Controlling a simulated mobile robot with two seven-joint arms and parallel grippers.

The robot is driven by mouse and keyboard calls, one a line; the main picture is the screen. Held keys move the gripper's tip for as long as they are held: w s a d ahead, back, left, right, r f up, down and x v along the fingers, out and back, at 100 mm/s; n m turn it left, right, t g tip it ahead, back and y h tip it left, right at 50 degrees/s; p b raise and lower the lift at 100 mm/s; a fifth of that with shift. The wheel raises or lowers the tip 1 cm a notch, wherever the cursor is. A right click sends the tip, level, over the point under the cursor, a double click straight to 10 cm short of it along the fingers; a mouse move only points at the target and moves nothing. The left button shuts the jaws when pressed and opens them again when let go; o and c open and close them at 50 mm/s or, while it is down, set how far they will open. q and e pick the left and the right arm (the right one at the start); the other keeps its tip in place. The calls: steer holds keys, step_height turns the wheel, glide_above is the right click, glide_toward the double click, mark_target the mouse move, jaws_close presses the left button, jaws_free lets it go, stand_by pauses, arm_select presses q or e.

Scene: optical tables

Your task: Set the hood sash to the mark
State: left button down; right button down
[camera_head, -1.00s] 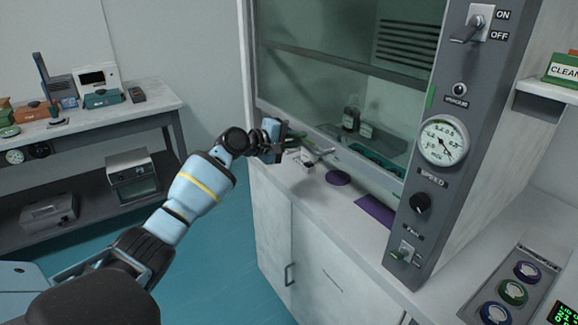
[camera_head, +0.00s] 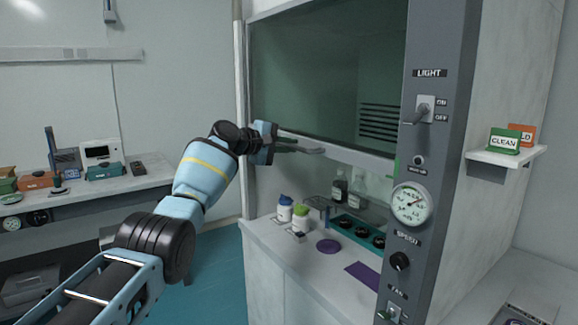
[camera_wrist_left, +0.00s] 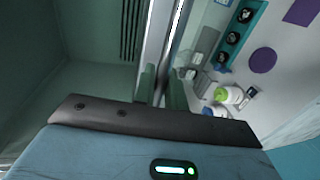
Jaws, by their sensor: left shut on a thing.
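The hood sash (camera_head: 305,85) is a dark glass pane, raised, with a pale rail (camera_head: 355,159) along its lower edge. The opening below it shows the hood's inside. A green mark (camera_head: 397,167) is on the grey front post, close to the right end of the rail. My left gripper (camera_head: 300,147) is at the left part of the rail, shut on it. In the left wrist view the rail (camera_wrist_left: 171,45) runs between the two fingers (camera_wrist_left: 160,88). The fingers' exact contact is partly hidden. My right gripper is not in view.
Under the sash stand white bottles with blue (camera_head: 285,207) and green (camera_head: 301,215) caps, dark bottles (camera_head: 339,188), a teal tray (camera_head: 346,222) and purple mats (camera_head: 328,246). The post carries a light switch (camera_head: 424,109), a gauge (camera_head: 411,204) and a knob (camera_head: 399,262). A side bench (camera_head: 90,195) stands left.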

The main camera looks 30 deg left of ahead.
mark_target(302, 134)
arm_select(q)
step_height(302, 134, up, 3)
steer(key=shift+r, duration=0.4)
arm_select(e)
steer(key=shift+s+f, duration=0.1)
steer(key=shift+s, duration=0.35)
arm_select(q)
steer(key=c, duration=1.9)
jaws_free()
steer(key=shift+o, duration=0.4)
steer(key=shift+f, duration=0.1)
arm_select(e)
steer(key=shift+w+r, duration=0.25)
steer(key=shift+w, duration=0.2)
